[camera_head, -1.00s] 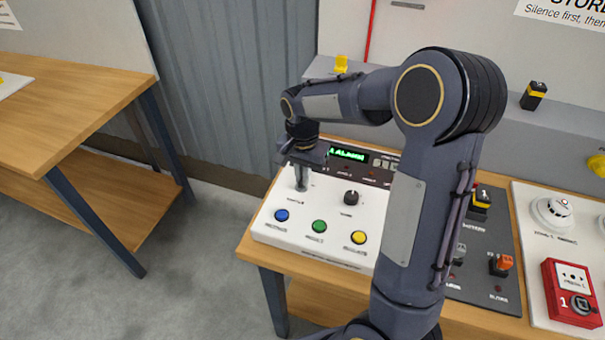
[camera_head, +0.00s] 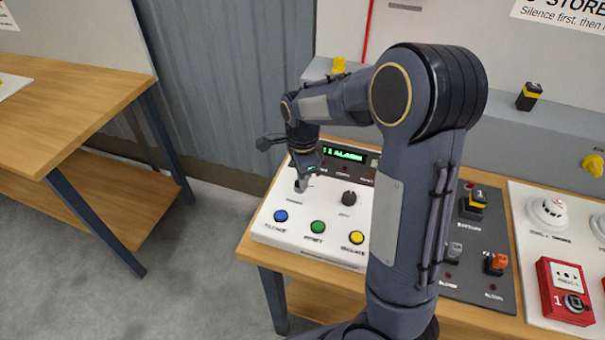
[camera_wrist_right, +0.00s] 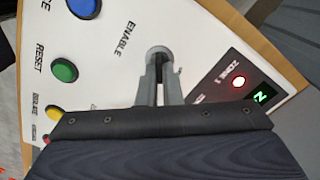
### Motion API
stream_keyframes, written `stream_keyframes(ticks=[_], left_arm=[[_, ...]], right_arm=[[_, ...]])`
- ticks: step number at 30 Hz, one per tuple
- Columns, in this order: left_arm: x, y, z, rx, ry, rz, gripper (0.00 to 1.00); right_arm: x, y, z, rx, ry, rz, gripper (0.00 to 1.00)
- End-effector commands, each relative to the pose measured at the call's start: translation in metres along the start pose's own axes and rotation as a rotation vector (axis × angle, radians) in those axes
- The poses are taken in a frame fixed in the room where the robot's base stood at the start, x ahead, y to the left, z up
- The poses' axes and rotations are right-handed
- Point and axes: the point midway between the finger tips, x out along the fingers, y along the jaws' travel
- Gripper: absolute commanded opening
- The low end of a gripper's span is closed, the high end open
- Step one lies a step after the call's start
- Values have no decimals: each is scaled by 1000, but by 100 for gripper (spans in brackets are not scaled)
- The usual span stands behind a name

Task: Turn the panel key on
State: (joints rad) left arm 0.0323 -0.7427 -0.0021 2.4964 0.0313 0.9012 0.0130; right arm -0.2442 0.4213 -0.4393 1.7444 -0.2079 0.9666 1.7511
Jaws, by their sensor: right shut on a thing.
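The control panel (camera_head: 312,248) is a white sloped console on the wooden bench, with a key switch at its upper left. In the wrist view a grey round key part (camera_wrist_right: 158,51) shows beside the ENABLE label. My right gripper (camera_head: 301,183) points down at the panel, and its two fingers (camera_wrist_right: 159,75) are shut on the key. The fingers hide most of the key, so its exact angle is hard to tell. My left gripper is not in view.
Blue (camera_head: 281,216), green (camera_head: 317,227) and yellow (camera_head: 356,237) buttons line the panel's front, below a black knob (camera_head: 349,198). A green display (camera_head: 344,155) is lit. A dark switch board (camera_head: 468,290) and a red call point (camera_head: 567,292) lie to the right.

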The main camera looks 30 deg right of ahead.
Motion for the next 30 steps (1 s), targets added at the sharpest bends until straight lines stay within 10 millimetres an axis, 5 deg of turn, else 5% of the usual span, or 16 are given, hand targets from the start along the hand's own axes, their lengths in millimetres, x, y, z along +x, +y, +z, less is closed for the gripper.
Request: stream_keyframes(ticks=[25, 30], left_arm=[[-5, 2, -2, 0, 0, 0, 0], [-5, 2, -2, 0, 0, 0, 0]], right_arm=[[-1, 0, 0, 136, 0, -2, 0], [0, 0, 0, 135, 0, -1, 27]])
